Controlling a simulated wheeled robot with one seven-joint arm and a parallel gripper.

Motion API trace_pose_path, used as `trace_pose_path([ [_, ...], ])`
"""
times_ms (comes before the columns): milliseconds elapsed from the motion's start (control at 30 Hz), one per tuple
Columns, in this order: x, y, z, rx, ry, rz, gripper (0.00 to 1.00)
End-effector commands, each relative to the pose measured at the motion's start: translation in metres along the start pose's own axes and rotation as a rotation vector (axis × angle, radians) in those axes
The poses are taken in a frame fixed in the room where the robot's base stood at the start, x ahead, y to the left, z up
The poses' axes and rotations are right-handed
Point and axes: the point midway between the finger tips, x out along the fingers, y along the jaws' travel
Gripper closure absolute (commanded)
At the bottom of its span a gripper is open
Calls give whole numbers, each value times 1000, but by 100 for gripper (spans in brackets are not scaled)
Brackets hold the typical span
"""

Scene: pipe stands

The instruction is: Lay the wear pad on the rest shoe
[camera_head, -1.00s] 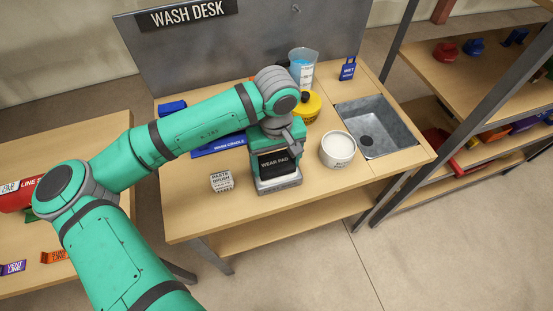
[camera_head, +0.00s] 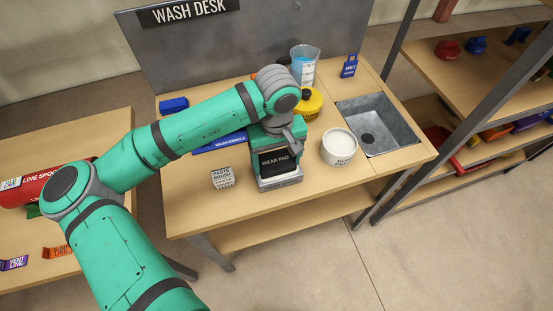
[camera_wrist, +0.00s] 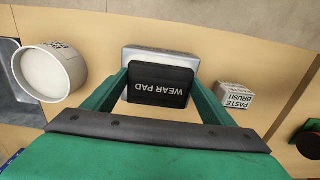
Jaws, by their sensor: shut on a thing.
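The black wear pad (camera_head: 274,161), with white lettering, is between the fingers of my gripper (camera_head: 277,148) over the front of the wash desk. In the wrist view the pad (camera_wrist: 160,86) sits between the two green fingers of my gripper (camera_wrist: 158,84), which are shut on it. A pale grey block, which looks like the rest shoe (camera_head: 281,182), stands on the desk just below the pad. It also shows behind the pad in the wrist view (camera_wrist: 150,54). The pad hides much of its top, and I cannot tell whether they touch.
A paste brush box (camera_head: 222,179) stands to the left and a white tub (camera_head: 339,147) to the right. A sink (camera_head: 377,124), a yellow container (camera_head: 309,103), a blue-filled beaker (camera_head: 303,66) and a blue cradle (camera_head: 220,144) are farther back.

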Motion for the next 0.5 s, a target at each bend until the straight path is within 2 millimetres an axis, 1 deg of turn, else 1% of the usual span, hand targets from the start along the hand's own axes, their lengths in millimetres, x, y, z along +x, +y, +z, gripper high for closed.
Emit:
trace_pose_path([
  [367, 5, -1, 0, -2, 1, 0, 47],
  [400, 5, -1, 0, -2, 1, 0, 13],
  [433, 5, -1, 0, -2, 1, 0, 6],
  [467, 5, -1, 0, -2, 1, 0, 1],
  [500, 5, -1, 0, -2, 1, 0, 1],
])
